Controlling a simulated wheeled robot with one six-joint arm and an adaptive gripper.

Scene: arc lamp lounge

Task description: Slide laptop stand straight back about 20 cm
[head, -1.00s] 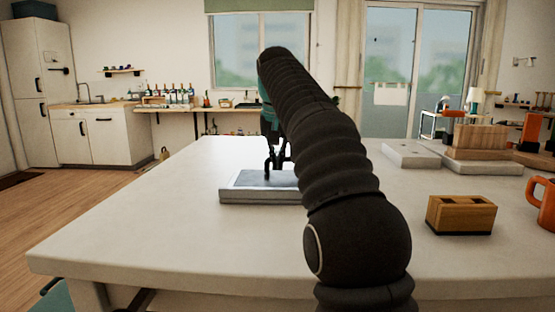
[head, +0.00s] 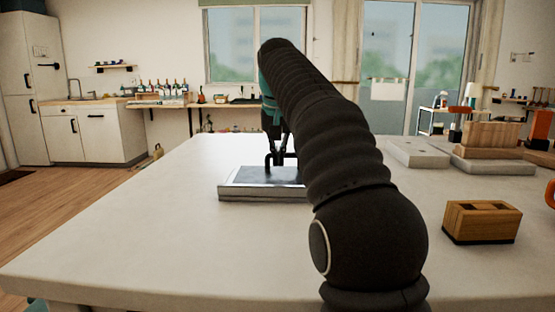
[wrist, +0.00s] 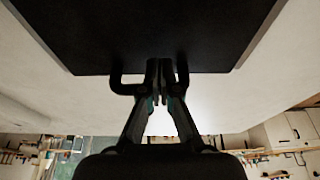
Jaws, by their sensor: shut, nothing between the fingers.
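The laptop stand (head: 240,191) is a low, flat, grey slab with a dark top, lying on the white table. Its right part is hidden behind my arm in the head view. My gripper (head: 279,161) is shut and empty, pointing down at the stand. In the wrist view the stand's dark surface (wrist: 150,30) fills the upper middle, and my gripper's fingertips (wrist: 160,68) overlap its edge. Contact looks close, but I cannot tell exactly where the fingers touch it.
The white table (head: 130,240) is clear to the stand's left. A slotted wooden block (head: 482,222) stands at the right, with an orange mug (head: 551,194) cut by the frame edge. Pale slabs (head: 418,153) and a wooden block (head: 492,135) lie farther back right.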

